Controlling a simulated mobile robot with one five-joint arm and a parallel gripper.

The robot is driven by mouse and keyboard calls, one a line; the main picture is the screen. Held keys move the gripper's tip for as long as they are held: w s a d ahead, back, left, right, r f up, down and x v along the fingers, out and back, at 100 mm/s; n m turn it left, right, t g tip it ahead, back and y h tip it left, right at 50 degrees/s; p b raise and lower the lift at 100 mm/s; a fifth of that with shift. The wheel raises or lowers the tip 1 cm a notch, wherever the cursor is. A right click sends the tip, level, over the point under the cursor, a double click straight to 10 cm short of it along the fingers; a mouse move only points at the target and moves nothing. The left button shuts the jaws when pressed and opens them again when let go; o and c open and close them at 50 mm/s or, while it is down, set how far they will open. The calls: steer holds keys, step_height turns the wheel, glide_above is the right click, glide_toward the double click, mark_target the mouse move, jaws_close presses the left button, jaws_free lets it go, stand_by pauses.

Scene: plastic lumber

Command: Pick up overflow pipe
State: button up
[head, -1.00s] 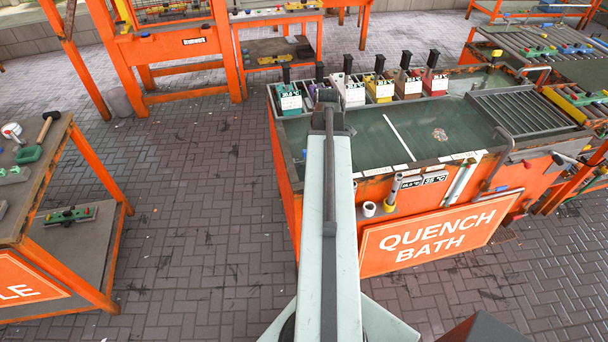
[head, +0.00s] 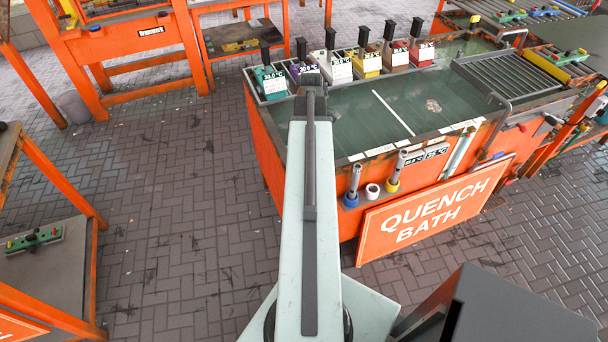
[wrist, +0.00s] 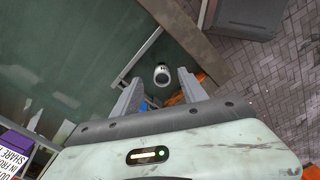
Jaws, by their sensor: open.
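A short pale cylinder with a dark open end (wrist: 161,74), which looks like the overflow pipe, shows in the wrist view by the inner edge of the quench bath. My gripper (wrist: 160,77) is open, with one finger on each side of it in the picture. The cylinder lies beyond or between the fingertips; I cannot tell the depth or any contact. In the head view my arm hides the gripper and this cylinder. The quench bath (head: 350,110) is an orange tank with dark green liquid.
A pipe with a blue collar (head: 353,185), a white ring (head: 372,191) and a pipe with a yellow collar (head: 396,172) are at the bath's front. Several handled coloured blocks line its back edge. A workbench (head: 45,265) stands at left; paved floor between is clear.

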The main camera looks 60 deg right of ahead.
step_height(320, 180, down, 2)
steer(key=shift+w+a+f+b, duration=0.15)
steer(key=shift+f+b, duration=0.1)
steer(key=shift+b, duration=0.6)
steer(key=shift+r, duration=0.1)
step_height(320, 180, down, 5)
steer(key=b, duration=0.5)
steer(key=shift+w+a, duration=0.1)
steer(key=shift+c, duration=0.2)
jaws_close()
